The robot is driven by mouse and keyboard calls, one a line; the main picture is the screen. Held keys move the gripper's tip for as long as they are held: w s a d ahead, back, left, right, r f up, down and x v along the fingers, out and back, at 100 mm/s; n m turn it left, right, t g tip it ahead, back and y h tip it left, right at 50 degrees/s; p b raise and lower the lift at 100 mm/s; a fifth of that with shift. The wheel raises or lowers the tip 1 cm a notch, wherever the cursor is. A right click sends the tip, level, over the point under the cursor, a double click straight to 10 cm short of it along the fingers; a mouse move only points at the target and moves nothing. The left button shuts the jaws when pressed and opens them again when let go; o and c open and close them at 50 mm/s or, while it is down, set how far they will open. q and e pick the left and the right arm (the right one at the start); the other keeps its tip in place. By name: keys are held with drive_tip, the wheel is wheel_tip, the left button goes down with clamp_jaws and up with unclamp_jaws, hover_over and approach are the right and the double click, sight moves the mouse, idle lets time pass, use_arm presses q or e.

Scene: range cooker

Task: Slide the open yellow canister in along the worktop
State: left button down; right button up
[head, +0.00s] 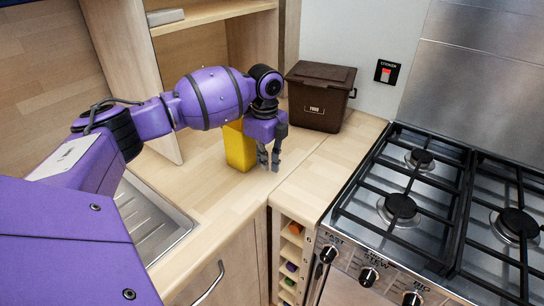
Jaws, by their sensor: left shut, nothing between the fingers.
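The yellow canister (239,150) stands upright on the wooden worktop (219,196), in the corner area left of the cooker. My left arm and wrist cover its top, so its opening is hidden. My left gripper (269,167) points down just to the right of the canister, with its fingers shut and empty, low over the worktop. I cannot tell whether the fingers touch the canister. My right gripper is not in view.
A dark brown lidded bin (320,97) stands at the back, right of the canister. The gas cooker (400,205) is at the right. A steel sink drainer (150,222) lies at the left. Open shelving (203,14) rises behind. The worktop's front edge is close to the gripper.

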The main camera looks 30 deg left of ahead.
use_arm(q)
drive_tip(key=shift+a, duration=0.85)
